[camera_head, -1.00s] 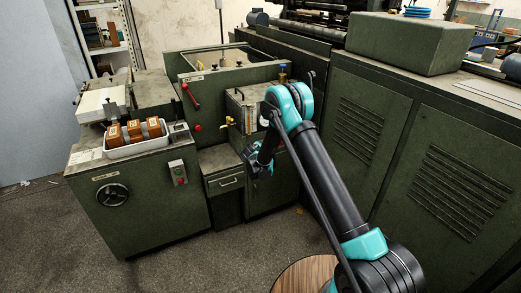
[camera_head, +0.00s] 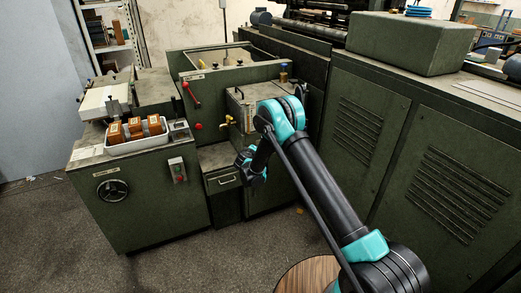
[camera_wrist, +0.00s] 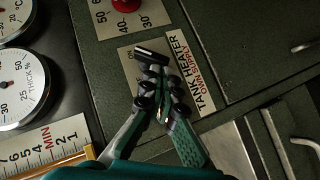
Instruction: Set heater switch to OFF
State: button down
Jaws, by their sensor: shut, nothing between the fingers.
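The switch's position cannot be read, as the fingers cover most of the plate. I cannot tell whether the fingers touch it. In the head view my wrist hides the gripper and switch.
A red knob (camera_wrist: 126,4) on a numbered plate is above. Round gauges (camera_wrist: 22,85) and a min scale (camera_wrist: 48,145) are at left. A metal handle (camera_wrist: 305,143) is at lower right. In the head view, a white tray (camera_head: 140,144) holds brown blocks; a red-handled lever (camera_head: 190,92) stands nearby.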

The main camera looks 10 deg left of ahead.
jog(key=shift+w+d+f, duration=0.15)
jog(key=shift+d+f, duration=0.1)
jog(key=shift+f, duration=0.6)
jog(key=shift+w+d+f, duration=0.15)
jog(key=shift+d+f, duration=0.05)
jog(key=shift+f, duration=0.6)
jog(key=shift+r, duration=0.1)
dwell(0.8)
jog(key=shift+r, duration=0.75)
jog(key=shift+w, duration=0.1)
jog(key=v, duration=1.2)
jog(key=shift+s+f, duration=0.2)
jog(key=shift+f, duration=0.05)
jog(key=shift+a, duration=0.2)
